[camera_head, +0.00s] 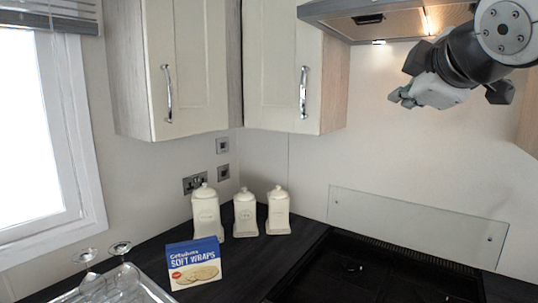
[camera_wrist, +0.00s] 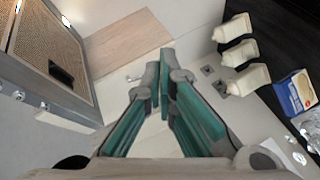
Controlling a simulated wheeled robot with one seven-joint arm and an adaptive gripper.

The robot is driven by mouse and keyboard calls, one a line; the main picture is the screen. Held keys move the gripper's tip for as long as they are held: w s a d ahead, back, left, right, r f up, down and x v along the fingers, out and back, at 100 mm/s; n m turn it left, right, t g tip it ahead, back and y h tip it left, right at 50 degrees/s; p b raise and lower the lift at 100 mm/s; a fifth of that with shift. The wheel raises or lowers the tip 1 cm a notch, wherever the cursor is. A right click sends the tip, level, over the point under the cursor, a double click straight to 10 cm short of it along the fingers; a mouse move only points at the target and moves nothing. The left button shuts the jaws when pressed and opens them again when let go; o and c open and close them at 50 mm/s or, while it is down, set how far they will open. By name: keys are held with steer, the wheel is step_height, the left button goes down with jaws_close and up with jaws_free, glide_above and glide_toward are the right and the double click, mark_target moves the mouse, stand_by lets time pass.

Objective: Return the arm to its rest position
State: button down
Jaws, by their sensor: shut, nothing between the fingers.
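My gripper (camera_head: 403,97) is raised in the upper right of the head view, in front of the pale wall and just below the cooker hood. It points to the left. In the wrist view my gripper (camera_wrist: 165,62) fills the lower middle, its teal-lined fingers meeting at the tips. It is shut and empty. It is well above the worktop and apart from the things standing there. Part of my arm (camera_head: 490,45) shows at the upper right corner of the head view.
The cooker hood (camera_head: 375,18) is close above my gripper. Wall cupboards (camera_head: 190,65) hang to the left. Three cream canisters (camera_head: 206,212) and a blue box of soft wraps (camera_head: 194,263) stand on the dark worktop (camera_head: 262,251). A glass splashback (camera_head: 415,225) stands behind the hob (camera_head: 370,275).

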steer(key=s+a+f+m+g, duration=0.2)
steer(key=s+f+m+g, duration=0.2)
steer(key=s+f, duration=0.6)
steer(key=s+a+f+m+g+y, duration=0.1)
steer(key=s+f+m+g, duration=0.4)
steer(key=f, duration=1.1)
steer(key=s+a+m, duration=0.1)
steer(key=s+m, duration=0.2)
steer(key=s, duration=0.2)
steer(key=shift+s+y, duration=0.3)
steer(key=shift+s, duration=0.05)
steer(key=c, duration=2.4)
jaws_free()
steer(key=shift+a, duration=0.1)
